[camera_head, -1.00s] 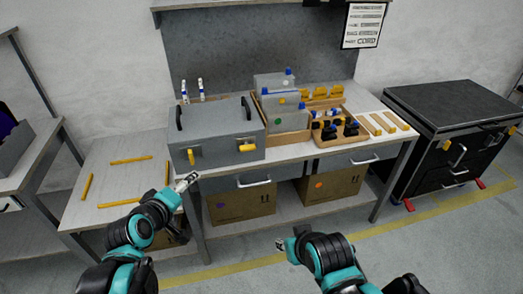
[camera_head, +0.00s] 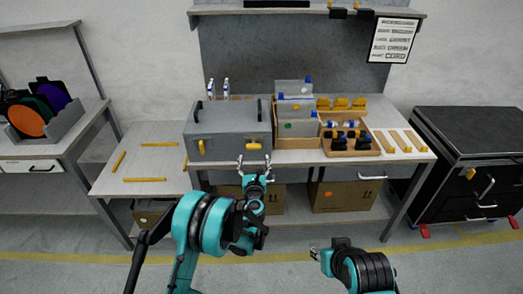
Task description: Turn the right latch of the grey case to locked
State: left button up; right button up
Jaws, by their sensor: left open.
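The grey case (camera_head: 228,118) stands on the workbench with its lid shut. On its front are two yellow latches. The left latch (camera_head: 201,147) points up and down. The right latch (camera_head: 253,146) lies sideways. My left gripper (camera_head: 254,162) is open, with its fingers spread just below and in front of the right latch, pointing at the case front. I cannot tell whether it touches the case; the latch does not appear to be between the fingers. My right gripper (camera_head: 315,254) is low, in front of the bench, far from the case; its jaws are too small to read.
Right of the case stand grey bins (camera_head: 297,108) and a wooden tray (camera_head: 349,152) with dark and blue items. Two white bottles (camera_head: 226,88) stand behind the case. A drawer handle (camera_head: 341,178) sticks out below the benchtop. A black trolley (camera_head: 468,135) stands at the right.

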aim_at(254, 148)
pick_arm(q)
jog(key=w, duration=0.2)
jog(key=w+b, duration=0.1)
jog(key=w, duration=0.3)
jog(key=shift+w+f+b, duration=0.35)
jog(key=shift+w+b, duration=0.05)
jog(key=shift+w+r, duration=0.1)
jog(key=shift+w, duration=0.4)
jog(key=shift+c, duration=0.3)
jog(key=c, duration=1.1)
